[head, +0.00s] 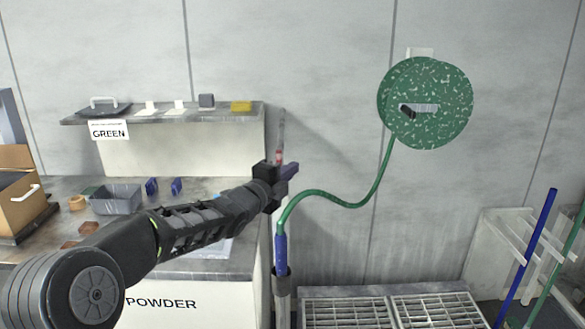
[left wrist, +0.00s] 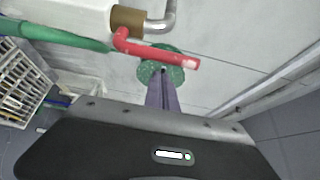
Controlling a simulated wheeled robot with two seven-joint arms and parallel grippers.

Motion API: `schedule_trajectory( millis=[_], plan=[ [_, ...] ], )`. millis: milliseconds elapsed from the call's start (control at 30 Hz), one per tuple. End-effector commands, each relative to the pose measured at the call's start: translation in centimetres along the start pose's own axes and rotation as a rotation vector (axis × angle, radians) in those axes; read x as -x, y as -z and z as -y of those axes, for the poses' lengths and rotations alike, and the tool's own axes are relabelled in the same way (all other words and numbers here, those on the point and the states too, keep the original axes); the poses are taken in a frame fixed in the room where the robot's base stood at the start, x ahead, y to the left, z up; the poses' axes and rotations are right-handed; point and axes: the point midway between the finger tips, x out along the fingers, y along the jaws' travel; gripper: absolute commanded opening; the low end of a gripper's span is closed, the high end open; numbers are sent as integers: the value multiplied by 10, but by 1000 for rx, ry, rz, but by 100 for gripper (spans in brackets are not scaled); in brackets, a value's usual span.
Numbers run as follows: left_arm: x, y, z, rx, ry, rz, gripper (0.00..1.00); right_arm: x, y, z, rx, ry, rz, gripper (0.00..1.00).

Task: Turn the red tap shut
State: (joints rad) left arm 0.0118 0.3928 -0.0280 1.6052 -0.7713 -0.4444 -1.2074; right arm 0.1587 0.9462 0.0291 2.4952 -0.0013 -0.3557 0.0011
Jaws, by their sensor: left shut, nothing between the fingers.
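The red tap handle (left wrist: 160,52) is a bent red lever on a brass fitting (left wrist: 128,20) in the left wrist view. It reaches from the fitting toward the right, just beyond my fingertips. In the head view the red handle (head: 280,153) shows as a thin upright piece just above my left gripper (head: 291,170). The gripper hides most of the tap there. My left gripper's two fingers (left wrist: 162,80) are shut together and empty, close to the lever. I cannot tell whether they touch it. My right gripper is in neither view.
A green hose (head: 345,204) runs from the tap area to the speckled green wall disc (head: 450,115). Floor grates (head: 347,312) lie below. A bench with a grey bin (head: 115,199) is at left, a shelf (head: 160,119) above it. Blue (head: 527,255) and green poles lean at right.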

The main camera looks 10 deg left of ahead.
Motion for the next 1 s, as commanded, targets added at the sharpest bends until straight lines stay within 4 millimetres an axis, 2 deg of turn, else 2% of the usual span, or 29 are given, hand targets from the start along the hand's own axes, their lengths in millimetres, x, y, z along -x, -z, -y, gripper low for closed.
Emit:
schedule_trajectory(
  millis=[33,200,567,1000],
  plan=[
    [2,-6,4,-1,-1,0,0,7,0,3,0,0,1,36],
    [6,-15,1,0,0,-2,0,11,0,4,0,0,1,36],
    [6,-16,0,0,0,-3,0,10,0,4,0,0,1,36],
    [8,-20,-1,46,28,-2,0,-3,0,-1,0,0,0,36]
  ],
)
